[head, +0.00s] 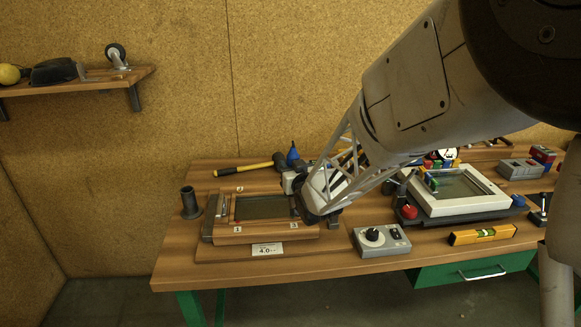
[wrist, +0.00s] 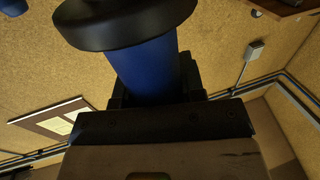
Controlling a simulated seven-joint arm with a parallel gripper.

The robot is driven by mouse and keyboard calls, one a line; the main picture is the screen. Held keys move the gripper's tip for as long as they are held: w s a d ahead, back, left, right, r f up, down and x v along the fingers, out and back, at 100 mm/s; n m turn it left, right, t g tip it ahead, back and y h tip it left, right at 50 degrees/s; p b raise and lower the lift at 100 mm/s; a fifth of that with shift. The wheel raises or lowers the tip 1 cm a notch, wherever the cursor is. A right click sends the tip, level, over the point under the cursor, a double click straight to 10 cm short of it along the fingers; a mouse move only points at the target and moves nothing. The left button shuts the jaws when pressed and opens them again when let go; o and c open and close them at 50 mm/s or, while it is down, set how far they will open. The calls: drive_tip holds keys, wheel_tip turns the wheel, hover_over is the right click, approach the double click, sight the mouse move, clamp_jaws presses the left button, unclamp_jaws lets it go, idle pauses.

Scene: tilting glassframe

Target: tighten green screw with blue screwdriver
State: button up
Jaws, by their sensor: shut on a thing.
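In the wrist view my gripper (wrist: 150,97) is shut on a blue handle (wrist: 146,68) with a wide black end cap (wrist: 125,22), which looks like the blue screwdriver. The screwdriver's shaft and tip are not visible. In the head view the end of my arm (head: 318,195) is over the right side of a wooden frame (head: 262,236) with a dark panel; the jaws are hidden there. I cannot make out a green screw for certain.
A grey control box (head: 381,240) with a black knob stands at the bench front. A yellow level (head: 482,235) lies right of it. Coloured boxes (head: 541,157) are at far right.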

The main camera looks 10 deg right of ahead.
drive_tip(key=shift+f, duration=0.7)
idle(2.5)
